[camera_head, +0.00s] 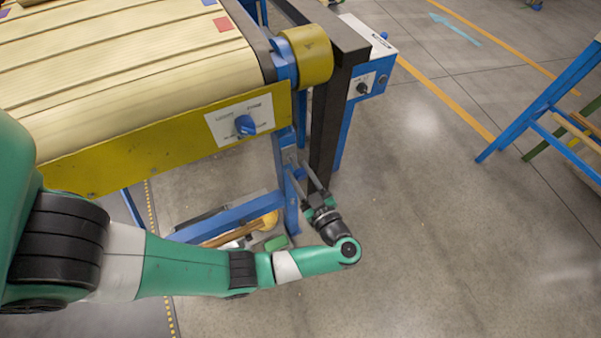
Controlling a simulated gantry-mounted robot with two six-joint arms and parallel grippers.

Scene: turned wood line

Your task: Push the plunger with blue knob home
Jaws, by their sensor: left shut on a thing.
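A small blue knob (383,35) stands on top of the blue and white box at the back right; I cannot see clearly whether it is the plunger's. A larger blue knob (245,124) sits on a white label on the yellow side panel. My left gripper (303,172) is low beside the conveyor's blue leg, well below and in front of both knobs. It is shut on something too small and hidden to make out. My right gripper is out of view.
The conveyor (150,75) with its yellow rail fills the upper left. A dark post (325,125) stands just behind my left gripper. Loose wooden parts (240,232) lie under the conveyor. A blue frame (545,115) stands far right; the floor between is clear.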

